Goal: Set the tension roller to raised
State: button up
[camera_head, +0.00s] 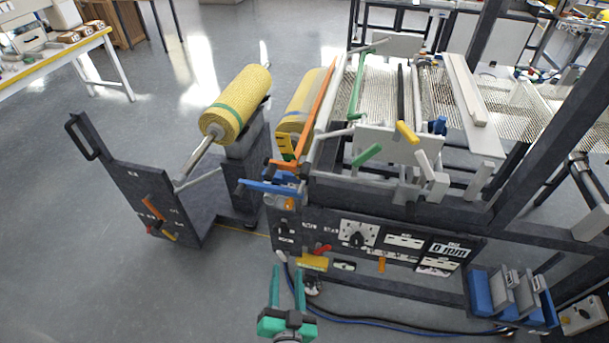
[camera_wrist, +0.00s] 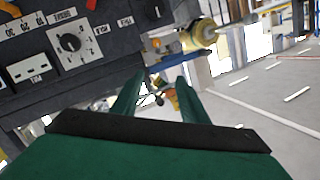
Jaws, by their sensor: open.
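My gripper (camera_head: 286,272) is open and empty, low in front of the machine's control panel (camera_head: 375,243) in the head view. Its two green fingers also show in the wrist view (camera_wrist: 157,90), with nothing clearly held between them. No readable label marks the tension roller, so I cannot tell which part it is or its setting. Candidate parts on the machine are a long orange bar (camera_head: 318,110), tilted beside a yellow roll (camera_head: 299,112), a green handle (camera_head: 367,155), a yellow-tipped black lever (camera_head: 406,131) and a blue lever (camera_head: 270,187). All are apart from my gripper.
A cart (camera_head: 160,195) carrying a yellow mesh roll (camera_head: 236,104) stands left of the machine. A yellow handle (camera_head: 312,263) protrudes near my gripper. The panel dial (camera_wrist: 70,42) shows in the wrist view. Blue bins (camera_head: 487,293) stand at right; open floor (camera_head: 90,270) lies at left.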

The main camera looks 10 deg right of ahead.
jog(key=w+d+r+m+h, duration=0.2)
jog(key=w+r+m, duration=0.2)
jog(key=w+r, duration=0.3)
jog(key=m+h, duration=0.3)
jog(key=m, duration=0.2)
send_near(304, 176)
jog(key=x, duration=1.1)
grip_shut()
